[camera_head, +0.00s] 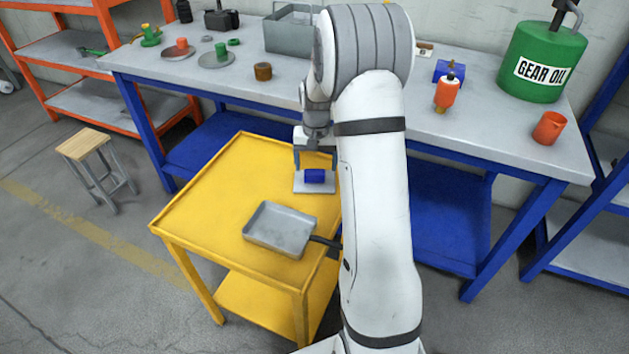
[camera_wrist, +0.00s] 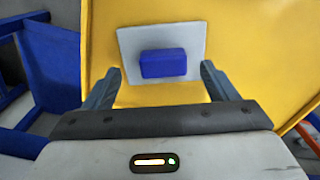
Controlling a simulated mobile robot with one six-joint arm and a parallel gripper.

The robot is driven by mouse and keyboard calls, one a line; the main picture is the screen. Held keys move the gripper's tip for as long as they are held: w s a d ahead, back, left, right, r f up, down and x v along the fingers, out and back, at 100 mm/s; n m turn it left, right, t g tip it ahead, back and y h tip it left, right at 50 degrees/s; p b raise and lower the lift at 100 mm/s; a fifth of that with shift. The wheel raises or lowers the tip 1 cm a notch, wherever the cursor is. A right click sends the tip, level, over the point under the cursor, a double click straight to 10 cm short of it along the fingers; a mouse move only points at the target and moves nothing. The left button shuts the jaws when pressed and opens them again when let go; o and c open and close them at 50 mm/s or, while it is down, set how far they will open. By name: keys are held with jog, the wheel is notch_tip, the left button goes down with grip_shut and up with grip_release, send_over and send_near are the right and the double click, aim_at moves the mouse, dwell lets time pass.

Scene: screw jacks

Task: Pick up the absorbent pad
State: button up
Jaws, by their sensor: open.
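A flat, pale grey square that looks like the absorbent pad (camera_head: 301,187) lies on the yellow cart's top, near its right back side. A blue block (camera_head: 314,176) sits on its middle; I cannot tell whether the two are joined. The wrist view also shows the pad (camera_wrist: 192,40) with the blue block (camera_wrist: 163,63) on it. My gripper (camera_head: 315,162) points down over the block, open and empty. In the wrist view, the fingers of my gripper (camera_wrist: 160,76) stand apart to the left and right of the block, with gaps on both sides.
The yellow cart (camera_head: 205,190) also holds a grey pan (camera_head: 280,229) with a dark handle, in front of the pad. Behind is a blue-legged workbench (camera_head: 480,125) with a green gear oil can (camera_head: 543,62), an orange cup (camera_head: 549,127) and a grey toolbox (camera_head: 290,35). The cart's left part is clear.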

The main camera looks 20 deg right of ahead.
aim_at(315, 173)
jog(key=f, duration=0.4)
jog(key=shift+w+a+f, duration=0.1)
jog(key=shift+w+f, duration=0.1)
jog(key=shift+f, duration=0.1)
jog(key=shift+c, duration=0.3)
jog(key=c, duration=1.1)
notch_tip(315, 173, up, 10)
jog(key=shift+r+p, duration=0.1)
jog(key=shift+p, duration=0.2)
